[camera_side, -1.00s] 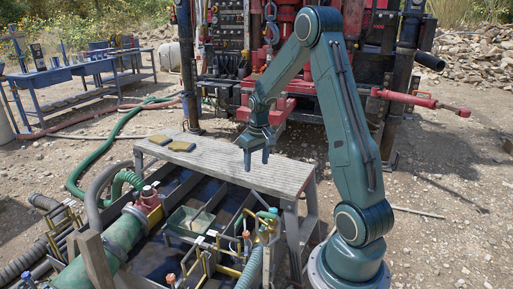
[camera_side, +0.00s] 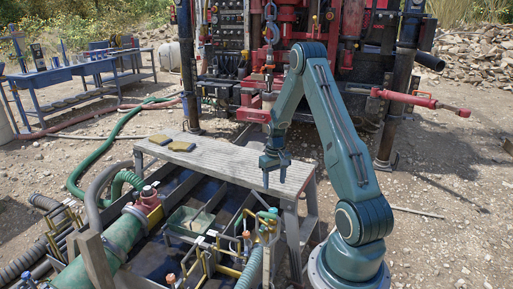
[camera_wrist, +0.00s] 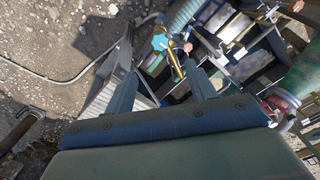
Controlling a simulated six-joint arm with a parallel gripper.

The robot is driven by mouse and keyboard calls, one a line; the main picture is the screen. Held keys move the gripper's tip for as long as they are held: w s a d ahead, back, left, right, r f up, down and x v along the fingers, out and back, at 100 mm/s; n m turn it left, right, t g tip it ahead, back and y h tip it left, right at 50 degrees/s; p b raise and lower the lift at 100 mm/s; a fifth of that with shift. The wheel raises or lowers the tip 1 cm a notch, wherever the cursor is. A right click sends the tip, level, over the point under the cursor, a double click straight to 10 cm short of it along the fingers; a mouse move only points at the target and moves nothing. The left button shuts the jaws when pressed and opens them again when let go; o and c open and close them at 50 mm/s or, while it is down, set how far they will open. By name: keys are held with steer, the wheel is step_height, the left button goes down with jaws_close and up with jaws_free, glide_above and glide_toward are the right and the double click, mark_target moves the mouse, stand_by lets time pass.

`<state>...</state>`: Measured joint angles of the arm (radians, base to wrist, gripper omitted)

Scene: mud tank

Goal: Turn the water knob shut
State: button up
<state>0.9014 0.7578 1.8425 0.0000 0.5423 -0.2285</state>
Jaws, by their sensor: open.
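A small teal handle (camera_side: 268,213), which looks like the water knob, sits by brass-coloured pipework at the near right end of the mud tank (camera_side: 203,190). In the wrist view the teal handle (camera_wrist: 160,42) shows beyond the fingertips, between their lines. My gripper (camera_side: 274,180) points down above the right end of the grey step platform, higher than the handle and apart from it. In the wrist view my gripper (camera_wrist: 162,76) has its two fingers spread with nothing between them. The handle's exact turn position is too small to tell.
A corrugated hose (camera_side: 249,268) and yellow-handled valves (camera_side: 196,255) crowd the tank's near side. Gravel ground to the right is mostly clear.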

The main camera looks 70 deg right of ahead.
mark_target(273, 210)
step_height(273, 210, down, 13)
steer(key=shift+f, duration=0.1)
stand_by(0.7)
steer(key=c, duration=1)
